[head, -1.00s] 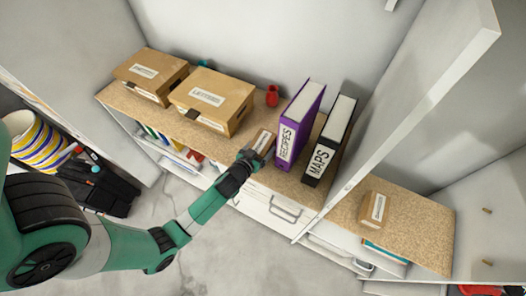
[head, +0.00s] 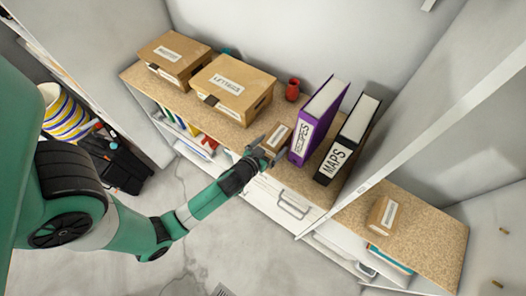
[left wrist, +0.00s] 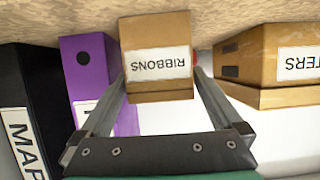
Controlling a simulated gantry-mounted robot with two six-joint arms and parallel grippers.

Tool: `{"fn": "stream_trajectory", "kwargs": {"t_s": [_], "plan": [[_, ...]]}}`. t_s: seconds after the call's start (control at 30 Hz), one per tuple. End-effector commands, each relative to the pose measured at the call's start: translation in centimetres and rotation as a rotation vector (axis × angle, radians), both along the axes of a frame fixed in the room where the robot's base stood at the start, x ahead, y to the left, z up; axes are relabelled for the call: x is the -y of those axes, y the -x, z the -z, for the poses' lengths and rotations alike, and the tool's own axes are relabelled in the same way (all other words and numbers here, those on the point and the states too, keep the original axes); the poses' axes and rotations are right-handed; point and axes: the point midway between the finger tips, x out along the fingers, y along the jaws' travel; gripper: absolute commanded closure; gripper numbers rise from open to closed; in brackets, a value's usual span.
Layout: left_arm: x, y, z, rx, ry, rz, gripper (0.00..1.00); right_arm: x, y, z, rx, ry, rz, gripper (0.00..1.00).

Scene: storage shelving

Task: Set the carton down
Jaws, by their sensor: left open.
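The small brown carton labelled RIBBONS (left wrist: 157,88) stands on the cork shelf top (head: 305,183). In the head view the carton (head: 277,137) is between the large LETTERS box (head: 228,88) and the purple RECIPES binder (head: 318,122). My left gripper (head: 268,151) is open at the carton's front. In the left wrist view the open fingers (left wrist: 160,82) lie at either side of the carton, and the far ends of the fingers are partly hidden. My right gripper is in neither view.
The black MAPS binder (head: 347,142) stands right of the purple one. A red vase (head: 292,90) is behind the carton. Another brown box (head: 164,58) is at the far left. A white upright panel (head: 430,122) separates the right section, which holds a small carton (head: 381,215).

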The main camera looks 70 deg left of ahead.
Motion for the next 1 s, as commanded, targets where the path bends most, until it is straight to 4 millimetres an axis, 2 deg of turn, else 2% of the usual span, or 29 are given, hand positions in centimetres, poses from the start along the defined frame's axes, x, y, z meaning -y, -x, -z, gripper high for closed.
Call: {"fn": "stream_trajectory", "kwargs": {"t_s": [0.2, 0.4, 1.0], "plan": [[3.1, 3.9, -1.9, 0.000, -0.001, 0.004, 0.00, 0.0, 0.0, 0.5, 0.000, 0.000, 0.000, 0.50], [4.4, 5.7, -2.9, 0.000, 0.000, 0.001, 0.00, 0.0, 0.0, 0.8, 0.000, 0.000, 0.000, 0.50], [4.5, 5.8, -3.1, 0.000, 0.000, 0.000, 0.00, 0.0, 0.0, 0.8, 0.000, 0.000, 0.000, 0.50]]}}
